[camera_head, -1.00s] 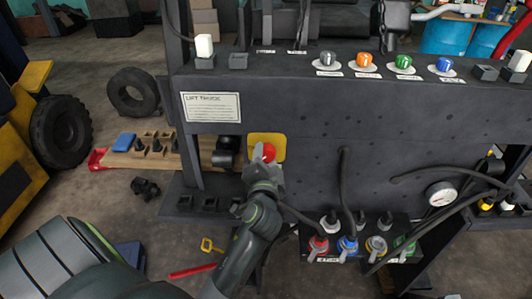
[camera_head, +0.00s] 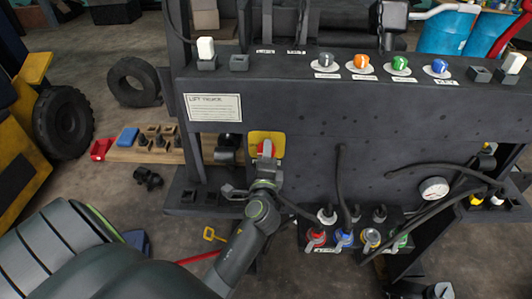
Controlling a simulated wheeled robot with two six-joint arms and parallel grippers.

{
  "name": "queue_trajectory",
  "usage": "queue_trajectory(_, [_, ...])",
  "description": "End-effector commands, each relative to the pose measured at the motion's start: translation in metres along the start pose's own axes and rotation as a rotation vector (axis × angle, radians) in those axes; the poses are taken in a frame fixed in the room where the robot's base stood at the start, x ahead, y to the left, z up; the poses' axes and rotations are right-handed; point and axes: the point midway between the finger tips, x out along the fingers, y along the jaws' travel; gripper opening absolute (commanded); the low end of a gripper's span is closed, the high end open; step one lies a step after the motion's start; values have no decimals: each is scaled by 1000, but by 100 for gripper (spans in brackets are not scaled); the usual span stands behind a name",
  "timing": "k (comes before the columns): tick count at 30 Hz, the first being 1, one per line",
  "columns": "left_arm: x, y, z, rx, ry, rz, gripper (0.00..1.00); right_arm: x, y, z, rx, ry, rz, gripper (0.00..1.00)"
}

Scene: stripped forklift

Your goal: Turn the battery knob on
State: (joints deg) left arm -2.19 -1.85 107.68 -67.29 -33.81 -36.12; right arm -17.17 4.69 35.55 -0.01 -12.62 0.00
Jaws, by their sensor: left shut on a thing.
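The battery knob is red and sits on a yellow plate (camera_head: 256,138) on the front of the dark panel. Only part of the red knob (camera_head: 265,147) shows, as my left gripper (camera_head: 264,152) covers much of it. My left gripper is shut on the red knob, with its arm coming up from below. The knob's exact turn angle is hard to tell behind the fingers. My right gripper is not in view.
Coloured knobs (camera_head: 361,62) line the panel's top. Below right are hose couplings (camera_head: 344,238), a gauge (camera_head: 433,189) and hanging black hoses. A wooden board (camera_head: 150,152) with fittings and a tyre (camera_head: 134,82) lie left on the floor.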

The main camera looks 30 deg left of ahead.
Motion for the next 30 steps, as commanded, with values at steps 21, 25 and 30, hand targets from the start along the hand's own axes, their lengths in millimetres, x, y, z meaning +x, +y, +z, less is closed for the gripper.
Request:
queue_trajectory(21, [0, -1, 0, 49, -1, -3, 56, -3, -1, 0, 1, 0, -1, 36])
queue_trajectory(25, [0, -1, 0, 47, 0, -2, 69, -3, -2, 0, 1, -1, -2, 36])
queue_trajectory(30, [0, 0, 0, 46, 0, -1, 69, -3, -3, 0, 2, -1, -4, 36])
